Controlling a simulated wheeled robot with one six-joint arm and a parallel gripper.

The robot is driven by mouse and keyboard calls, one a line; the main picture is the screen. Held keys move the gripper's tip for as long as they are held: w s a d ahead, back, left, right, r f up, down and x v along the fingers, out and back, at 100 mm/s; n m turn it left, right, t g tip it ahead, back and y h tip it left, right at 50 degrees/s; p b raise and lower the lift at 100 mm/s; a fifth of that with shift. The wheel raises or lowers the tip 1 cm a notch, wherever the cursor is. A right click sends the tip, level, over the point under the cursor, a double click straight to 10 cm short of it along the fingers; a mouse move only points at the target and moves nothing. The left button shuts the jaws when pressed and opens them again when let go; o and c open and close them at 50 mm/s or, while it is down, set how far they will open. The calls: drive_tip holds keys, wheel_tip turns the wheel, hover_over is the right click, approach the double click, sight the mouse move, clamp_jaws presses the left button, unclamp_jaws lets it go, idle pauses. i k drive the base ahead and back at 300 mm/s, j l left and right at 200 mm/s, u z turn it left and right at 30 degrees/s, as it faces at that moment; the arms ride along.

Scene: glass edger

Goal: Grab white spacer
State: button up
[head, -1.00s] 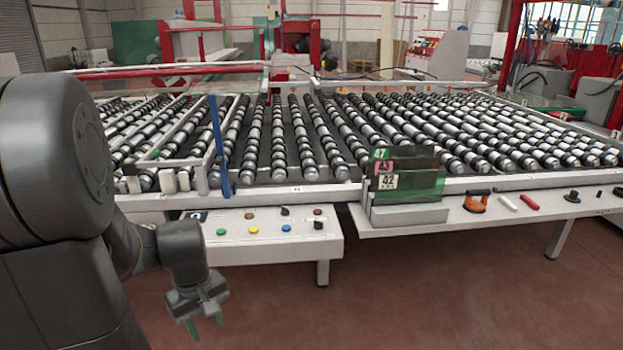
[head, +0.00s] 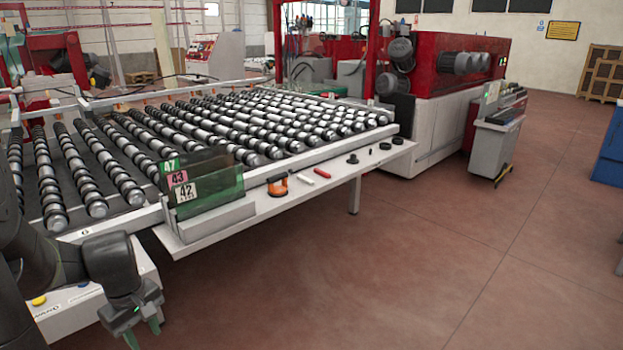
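The white spacer (head: 305,180) is a small white stick lying on the white side shelf (head: 225,232) along the front of the roller table. It lies between an orange suction lifter (head: 278,186) and a red stick (head: 322,173). My gripper (head: 145,338) hangs at the lower left, its green-tipped fingers pointing down and apart with nothing seen between them. It is well to the left of the spacer and nearer to me, touching nothing that I can see.
Green glass panes (head: 215,185) with number labels stand in a rack on the shelf, between my gripper and the spacer. Black round parts (head: 352,159) lie farther along. A red machine (head: 445,60) stands behind. The floor (head: 330,285) before the shelf is clear.

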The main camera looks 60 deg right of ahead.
sight(300, 177)
drive_tip(key=i+l+z, duration=0.1)
drive_tip(key=l, duration=0.3)
drive_tip(key=i+l+z, duration=0.1)
drive_tip(key=l, duration=0.35)
drive_tip(key=i+l+z, duration=0.1)
drive_tip(key=i+l, duration=0.15)
drive_tip(key=l, duration=0.15)
drive_tip(key=i+l+z, duration=0.1)
drive_tip(key=l, duration=0.25)
drive_tip(key=i+l+z, duration=0.1)
drive_tip(key=i+l, duration=0.15)
drive_tip(key=l, duration=0.15)
drive_tip(key=i+l+z, duration=0.1)
drive_tip(key=l, duration=0.25)
drive_tip(key=i+l, duration=0.3)
drive_tip(key=l, duration=0.15)
drive_tip(key=i+l, duration=0.25)
drive_tip(key=l, duration=0.2)
drive_tip(key=i+l, duration=0.3)
drive_tip(key=l, duration=0.15)
drive_tip(key=i+l, duration=0.25)
drive_tip(key=l, duration=0.2)
